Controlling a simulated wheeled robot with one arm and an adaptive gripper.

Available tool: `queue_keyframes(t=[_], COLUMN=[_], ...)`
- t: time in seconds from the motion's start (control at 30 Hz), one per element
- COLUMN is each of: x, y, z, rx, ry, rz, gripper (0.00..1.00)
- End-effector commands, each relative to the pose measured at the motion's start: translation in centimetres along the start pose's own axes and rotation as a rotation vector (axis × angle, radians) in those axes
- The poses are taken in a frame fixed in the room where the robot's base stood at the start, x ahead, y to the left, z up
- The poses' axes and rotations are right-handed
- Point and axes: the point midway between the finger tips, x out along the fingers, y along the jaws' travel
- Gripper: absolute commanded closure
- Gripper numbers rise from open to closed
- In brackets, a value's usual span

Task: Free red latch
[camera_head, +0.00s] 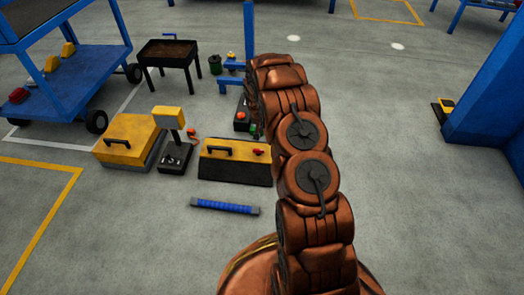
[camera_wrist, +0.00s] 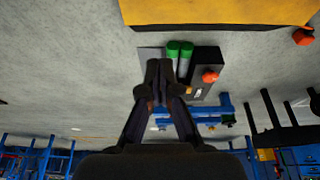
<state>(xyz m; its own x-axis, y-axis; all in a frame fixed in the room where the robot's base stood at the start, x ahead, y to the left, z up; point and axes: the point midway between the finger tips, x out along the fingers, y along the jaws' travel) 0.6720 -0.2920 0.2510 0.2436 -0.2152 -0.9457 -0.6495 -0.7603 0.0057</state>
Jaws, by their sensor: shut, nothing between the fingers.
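A low dark case with a yellow top (camera_head: 225,149) stands on the floor left of my arm in the head view. A small red piece (camera_head: 258,152) on its right end looks like the red latch, though its shape is too small to make out. In the wrist view, which looks upside down, a yellow surface (camera_wrist: 215,12) fills the top edge, and no red latch shows clearly on it. My gripper (camera_wrist: 159,66) is shut and empty. My arm hides the gripper in the head view.
A dark box with an orange button (camera_wrist: 210,76) is close to the fingertips. A red knob (camera_head: 192,132) sits by the yellow-headed stand (camera_head: 168,117). A yellow case (camera_head: 128,139), a blue bar (camera_head: 225,206) and a blue cart (camera_head: 66,100) stand left. Floor right is mostly clear.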

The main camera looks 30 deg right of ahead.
Motion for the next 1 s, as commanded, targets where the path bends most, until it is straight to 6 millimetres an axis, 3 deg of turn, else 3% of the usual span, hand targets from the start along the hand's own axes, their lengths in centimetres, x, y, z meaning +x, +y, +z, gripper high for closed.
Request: queue_keyframes(t=[0.1,0.63,1.0], x=[1.4,1.9,6.2], y=[0.2,0.1,0.1], z=[0.1,0.1,0.1], rx=[0.008,0.009,0.01], ry=[0.003,0.005,0.006], rz=[-0.002,-0.003,-0.003], gripper=[1.0,1.0,1.0])
